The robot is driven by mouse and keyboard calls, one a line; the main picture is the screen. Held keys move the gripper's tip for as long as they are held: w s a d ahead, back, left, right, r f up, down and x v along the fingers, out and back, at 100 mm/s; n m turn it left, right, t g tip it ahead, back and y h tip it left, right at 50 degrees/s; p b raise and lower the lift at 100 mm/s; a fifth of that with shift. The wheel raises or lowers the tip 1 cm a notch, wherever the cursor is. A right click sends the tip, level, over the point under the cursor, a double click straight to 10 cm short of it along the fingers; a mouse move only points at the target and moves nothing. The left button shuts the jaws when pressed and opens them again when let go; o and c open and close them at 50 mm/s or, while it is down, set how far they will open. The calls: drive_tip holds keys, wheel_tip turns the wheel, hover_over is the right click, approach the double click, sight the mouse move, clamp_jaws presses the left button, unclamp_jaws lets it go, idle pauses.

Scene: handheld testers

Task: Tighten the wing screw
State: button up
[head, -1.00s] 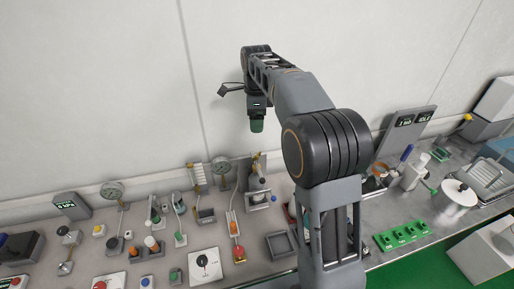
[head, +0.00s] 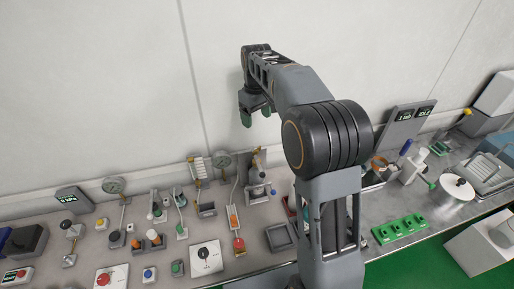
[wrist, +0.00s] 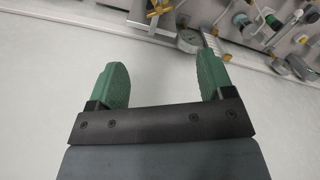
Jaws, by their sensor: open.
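My gripper (head: 256,114) is open and empty, held high in front of the wall above the back of the bench. In the wrist view its two green fingers (wrist: 163,72) are wide apart with only pale wall between them. A yellow, winged part that looks like the wing screw (wrist: 158,10) shows at the top edge of the wrist view, on a grey fixture and beyond the fingertips. In the head view, the fixture (head: 257,177) stands at the back of the bench below my gripper; its small yellow part is too small to make out clearly.
A round gauge (head: 222,160) and a ribbed white block (head: 200,168) stand just left of the fixture. Several knobs, switches and levers crowd the bench to the left. An empty grey tray (head: 280,237) lies in front. The space around my gripper is free.

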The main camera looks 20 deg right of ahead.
drive_tip(key=n, duration=0.2)
drive_tip(key=p, duration=0.2)
approach(257, 154)
drive_tip(key=f, duration=0.7)
drive_tip(key=shift+w+f, duration=0.3)
drive_tip(key=shift+w, duration=0.1)
drive_tip(key=shift+c, duration=0.4)
drive_tip(key=c, duration=0.8)
drive_tip(key=shift+c, duration=0.2)
drive_tip(key=shift+m+b, duration=0.3)
